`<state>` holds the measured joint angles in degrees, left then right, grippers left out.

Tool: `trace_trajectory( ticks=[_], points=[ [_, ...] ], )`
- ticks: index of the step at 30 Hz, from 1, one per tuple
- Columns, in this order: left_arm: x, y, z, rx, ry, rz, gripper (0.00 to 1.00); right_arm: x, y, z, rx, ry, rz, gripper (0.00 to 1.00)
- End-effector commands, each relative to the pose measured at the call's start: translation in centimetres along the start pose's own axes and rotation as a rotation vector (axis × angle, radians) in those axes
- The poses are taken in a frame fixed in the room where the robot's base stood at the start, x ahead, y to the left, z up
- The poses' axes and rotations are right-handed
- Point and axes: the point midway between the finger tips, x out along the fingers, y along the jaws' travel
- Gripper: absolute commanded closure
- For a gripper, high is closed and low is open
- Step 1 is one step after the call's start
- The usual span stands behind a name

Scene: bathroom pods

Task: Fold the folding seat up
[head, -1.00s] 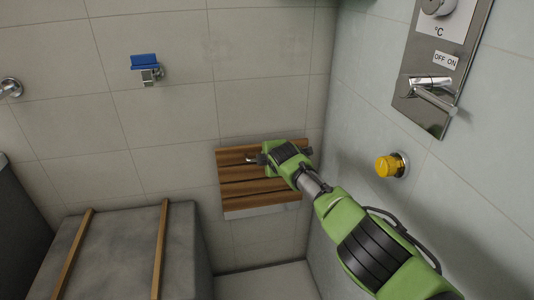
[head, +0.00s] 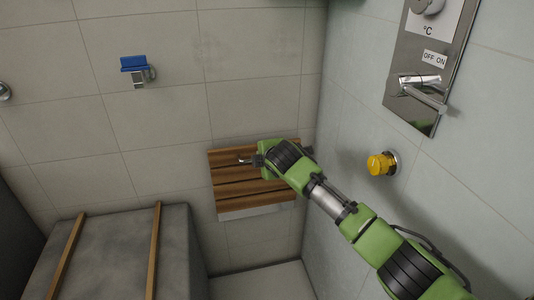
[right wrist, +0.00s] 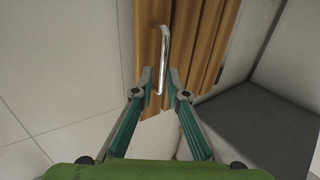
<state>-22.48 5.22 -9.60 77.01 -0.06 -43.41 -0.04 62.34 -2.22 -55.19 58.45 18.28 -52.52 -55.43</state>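The folding seat (head: 232,188) is a brown slatted wooden panel with a pale front edge. It sits low at the tiled back wall, close to the corner, and looks folded down. A small metal handle (head: 244,160) is on its slats. My right gripper (head: 255,160) is over the seat at this handle. In the right wrist view the wooden slats (right wrist: 205,45) fill the top middle, and the shiny handle (right wrist: 164,50) runs down between the two fingertips (right wrist: 161,78). The fingers stand apart with gaps beside the handle. My left gripper is not in view.
A yellow knob (head: 380,164) and a steel shower panel (head: 422,75) are on the right wall near my right arm. A blue-topped fixture (head: 136,68) is on the back wall. A grey block with wooden strips (head: 113,240) stands left of the seat.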

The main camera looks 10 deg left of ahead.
Motion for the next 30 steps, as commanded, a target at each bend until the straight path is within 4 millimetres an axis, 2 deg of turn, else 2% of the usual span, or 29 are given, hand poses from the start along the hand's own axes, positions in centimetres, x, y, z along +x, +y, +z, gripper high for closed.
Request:
trace_trajectory(
  ticks=[6, 12, 26, 28, 30],
  points=[
    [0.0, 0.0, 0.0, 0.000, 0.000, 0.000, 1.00, -3.0, 0.0, 0.1, -0.001, 0.000, 0.002, 0.86],
    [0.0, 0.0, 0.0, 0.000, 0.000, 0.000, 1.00, -4.9, 0.0, 0.2, -0.001, -0.002, 0.002, 0.86],
    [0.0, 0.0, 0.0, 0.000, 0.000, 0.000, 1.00, -5.5, 0.0, 0.2, 0.000, -0.002, 0.000, 0.86],
    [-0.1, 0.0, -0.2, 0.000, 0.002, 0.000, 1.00, -5.5, -0.5, 0.1, 0.010, 0.002, -0.005, 0.86],
    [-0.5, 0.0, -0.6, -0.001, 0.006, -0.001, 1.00, -5.5, -1.8, -0.3, 0.042, 0.013, -0.020, 0.86]
  ],
)
